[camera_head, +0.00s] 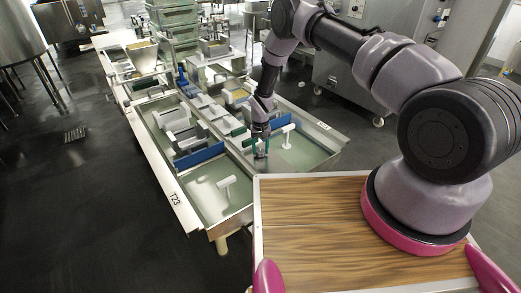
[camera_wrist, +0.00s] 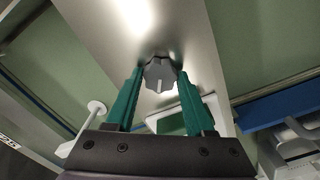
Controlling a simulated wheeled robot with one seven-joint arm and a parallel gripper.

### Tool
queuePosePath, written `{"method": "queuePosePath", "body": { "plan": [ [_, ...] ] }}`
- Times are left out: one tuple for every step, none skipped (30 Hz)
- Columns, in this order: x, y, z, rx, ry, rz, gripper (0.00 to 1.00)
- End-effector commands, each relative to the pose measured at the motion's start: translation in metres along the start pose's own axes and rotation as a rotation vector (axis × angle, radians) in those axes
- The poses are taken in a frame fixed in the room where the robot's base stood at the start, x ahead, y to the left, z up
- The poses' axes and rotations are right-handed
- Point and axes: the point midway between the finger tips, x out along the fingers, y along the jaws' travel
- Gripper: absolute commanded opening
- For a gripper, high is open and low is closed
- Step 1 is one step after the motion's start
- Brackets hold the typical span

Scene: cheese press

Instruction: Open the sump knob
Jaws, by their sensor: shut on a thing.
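The sump knob (camera_wrist: 160,73) is a grey, lobed knob with a pale pointer mark, on a bare metal strip between two green-bottomed basins in the wrist view. My gripper (camera_wrist: 160,80) has its two green fingers on either side of the knob, shut on it. In the head view my gripper (camera_head: 260,150) reaches down over the metal divider of the press table, and the knob itself is hidden there. A small green-and-white part shows below the knob in the wrist view, partly hidden by the gripper.
White T-shaped handles (camera_head: 226,187) (camera_head: 287,135) stand in the basins near the gripper. A blue divider (camera_head: 199,157) crosses the left basin. The table rim labelled T23 (camera_head: 175,198) runs along the left. Stacked green trays (camera_head: 175,20) stand at the back. The floor at left is mostly clear.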

Motion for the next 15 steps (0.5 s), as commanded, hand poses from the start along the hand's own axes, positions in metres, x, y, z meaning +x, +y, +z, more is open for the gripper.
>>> {"method": "queuePosePath", "body": {
  "plan": [
    [-0.0005,-0.0001,-0.0004,-0.045,0.001,0.0,0.0],
    [-0.0004,-0.0002,-0.0004,-0.072,0.0,-0.001,0.0],
    [-0.0005,-0.0003,-0.0004,-0.109,0.0,-0.001,0.0],
    [-0.0005,-0.0003,-0.0004,-0.137,0.001,-0.001,0.0],
    [-0.0005,-0.0003,-0.0004,-0.165,0.001,-0.001,0.0],
    [-0.0005,-0.0003,-0.0004,-0.199,0.0,-0.001,0.0],
    [-0.0005,-0.0002,-0.0004,-0.224,0.001,-0.001,0.0],
    [-0.0005,0.0,-0.0006,-0.25,0.001,-0.001,0.0],
    [-0.0005,0.0001,-0.0006,-0.282,0.001,-0.001,0.0],
    [-0.0005,0.0001,-0.0006,-0.305,0.001,-0.001,0.0],
    [-0.0005,0.0001,-0.0006,-0.327,0.001,-0.001,0.0],
    [-0.0005,0.0,-0.0006,-0.356,0.001,0.0,0.0],
    [-0.0005,-0.0001,-0.0006,-0.376,0.001,0.0,0.0],
    [-0.0006,-0.0002,-0.0005,-0.396,0.001,-0.001,0.0],
    [-0.0006,-0.0004,-0.0005,-0.419,0.001,-0.001,0.0]
  ]
}}
